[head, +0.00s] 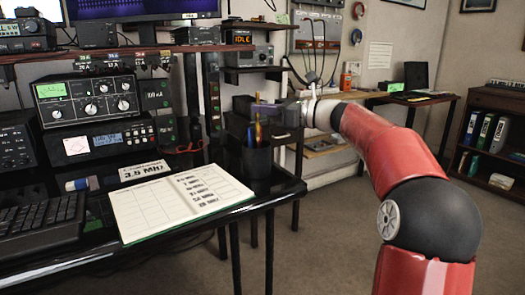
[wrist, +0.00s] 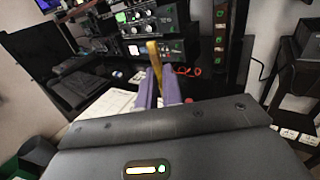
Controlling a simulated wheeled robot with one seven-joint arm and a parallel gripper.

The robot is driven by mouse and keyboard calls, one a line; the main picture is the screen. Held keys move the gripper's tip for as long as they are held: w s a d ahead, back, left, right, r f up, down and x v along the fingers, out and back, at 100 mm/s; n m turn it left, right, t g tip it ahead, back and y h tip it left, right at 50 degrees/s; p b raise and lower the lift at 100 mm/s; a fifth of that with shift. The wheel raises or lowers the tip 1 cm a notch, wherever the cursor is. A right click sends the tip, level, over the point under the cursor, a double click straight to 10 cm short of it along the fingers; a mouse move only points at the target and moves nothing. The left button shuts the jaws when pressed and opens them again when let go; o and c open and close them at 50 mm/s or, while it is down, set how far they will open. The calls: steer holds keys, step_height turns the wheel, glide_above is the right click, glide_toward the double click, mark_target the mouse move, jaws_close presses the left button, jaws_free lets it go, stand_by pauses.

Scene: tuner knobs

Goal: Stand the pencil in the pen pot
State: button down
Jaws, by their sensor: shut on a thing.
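The pencil (wrist: 154,58) is yellow-brown and stands up between the purple fingers of my gripper (wrist: 163,90) in the wrist view. In the head view my gripper (head: 265,111) is just above the dark pen pot (head: 257,162) at the desk's right end. The gripper is shut on the pencil.
An open notebook (head: 178,198) lies left of the pot, with a keyboard (head: 40,219) farther left. Radio units (head: 88,100) stand behind them. A dark shelf post (head: 211,95) rises behind the pot. Open floor lies right of the desk.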

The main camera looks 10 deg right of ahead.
step_height(320, 180, down, 9)
steer(key=b, duration=0.1)
steer(key=shift+r, duration=0.15)
steer(key=shift+b, duration=0.3)
steer(key=c, duration=1.9)
jaws_free()
steer(key=shift+f, duration=0.2)
steer(key=shift+o, duration=0.3)
steer(key=shift+r, duration=0.1)
